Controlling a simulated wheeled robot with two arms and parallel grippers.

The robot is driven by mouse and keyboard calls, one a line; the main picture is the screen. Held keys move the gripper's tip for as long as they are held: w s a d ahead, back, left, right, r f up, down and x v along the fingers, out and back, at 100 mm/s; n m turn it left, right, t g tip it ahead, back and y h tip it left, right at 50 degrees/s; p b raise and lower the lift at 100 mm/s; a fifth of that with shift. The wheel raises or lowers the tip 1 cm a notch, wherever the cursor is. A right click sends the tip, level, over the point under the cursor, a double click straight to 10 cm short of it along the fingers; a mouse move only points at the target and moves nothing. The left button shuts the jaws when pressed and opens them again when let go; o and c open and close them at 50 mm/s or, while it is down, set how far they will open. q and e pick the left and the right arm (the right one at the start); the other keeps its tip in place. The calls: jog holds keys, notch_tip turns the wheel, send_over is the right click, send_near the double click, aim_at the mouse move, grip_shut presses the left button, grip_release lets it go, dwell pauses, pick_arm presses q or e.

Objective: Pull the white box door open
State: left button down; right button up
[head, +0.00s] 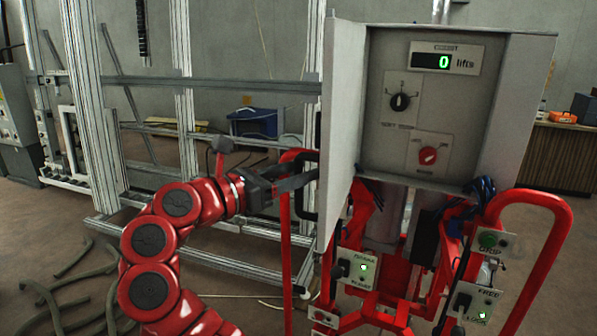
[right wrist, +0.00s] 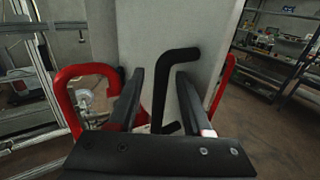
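The white box (head: 453,100) shows its inside panel in the head view. Its door (head: 339,130) stands swung out on the left side, seen at a steep angle. The door's black handle (right wrist: 166,85) is on its outer face in the right wrist view. My right gripper (head: 308,178) is at that outer face in the head view, its fingertips partly hidden by the door edge. In the right wrist view my right gripper (right wrist: 173,72) is open, with the handle between its two fingers. Whether a finger touches the handle is unclear. My left gripper is not in view.
A red tubular frame (head: 545,200) with small switch boxes (head: 357,270) stands under and around the box. A metal profile rack (head: 185,80) stands behind my arm. Loose grey hoses (head: 75,290) lie on the floor at left. A wooden counter (head: 560,150) is at right.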

jog(key=b+v, duration=0.3)
jog(key=v, duration=1.4)
jog(key=shift+s+b, duration=0.2)
jog(key=shift+b, duration=0.15)
jog(key=shift+a, duration=0.15)
